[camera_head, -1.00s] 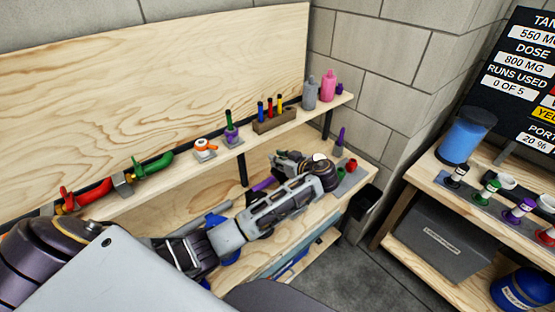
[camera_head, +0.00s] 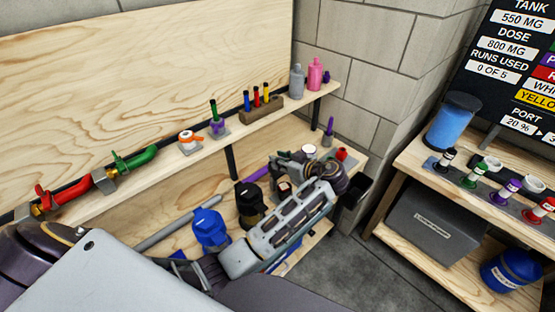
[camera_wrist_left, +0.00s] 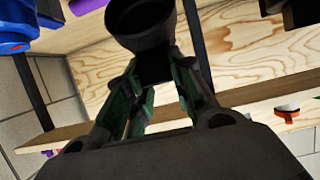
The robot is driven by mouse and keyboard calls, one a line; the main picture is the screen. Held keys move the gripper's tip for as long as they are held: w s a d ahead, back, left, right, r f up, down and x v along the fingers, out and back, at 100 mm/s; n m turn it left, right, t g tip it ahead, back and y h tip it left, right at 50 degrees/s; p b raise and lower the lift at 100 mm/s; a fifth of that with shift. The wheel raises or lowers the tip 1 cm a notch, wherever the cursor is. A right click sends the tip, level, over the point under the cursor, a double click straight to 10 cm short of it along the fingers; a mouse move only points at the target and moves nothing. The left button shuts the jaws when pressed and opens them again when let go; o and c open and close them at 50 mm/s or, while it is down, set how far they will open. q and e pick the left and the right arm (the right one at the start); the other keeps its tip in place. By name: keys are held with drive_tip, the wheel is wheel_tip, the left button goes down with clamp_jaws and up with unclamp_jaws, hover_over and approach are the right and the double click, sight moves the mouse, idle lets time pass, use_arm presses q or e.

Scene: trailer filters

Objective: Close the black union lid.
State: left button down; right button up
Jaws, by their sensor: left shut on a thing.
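My left gripper (camera_wrist_left: 155,95) is shut on a black, round, cup-like piece that looks like the black union lid (camera_wrist_left: 140,22), gripped by its narrow part with the wide rim away from the palm. In the head view the left gripper (camera_head: 280,163) is above the bench, and the held lid cannot be made out. A black union body (camera_head: 250,206) stands on the bench just left of my forearm, partly hidden. A dark part also shows at the top right of the wrist view, but I cannot tell what it is. My right gripper is not in view.
A blue union (camera_head: 210,231) stands left of the black one. A shelf (camera_head: 180,160) above the bench holds valves, small bottles and a marker block (camera_head: 262,108). A black bin (camera_head: 357,204) is at the bench's right end. A side table (camera_head: 430,165) stands further right.

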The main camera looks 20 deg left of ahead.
use_arm(q)
drive_tip(key=shift+s+d+f, duration=0.1)
drive_tip(key=shift+d+f, duration=0.05)
drive_tip(key=shift+f, duration=0.1)
drive_tip(key=c, duration=1.5)
unclamp_jaws()
drive_tip(key=o, duration=0.3)
drive_tip(key=shift+r, duration=0.1)
drive_tip(key=v, duration=0.7)
drive_tip(key=shift+d+r, duration=0.15)
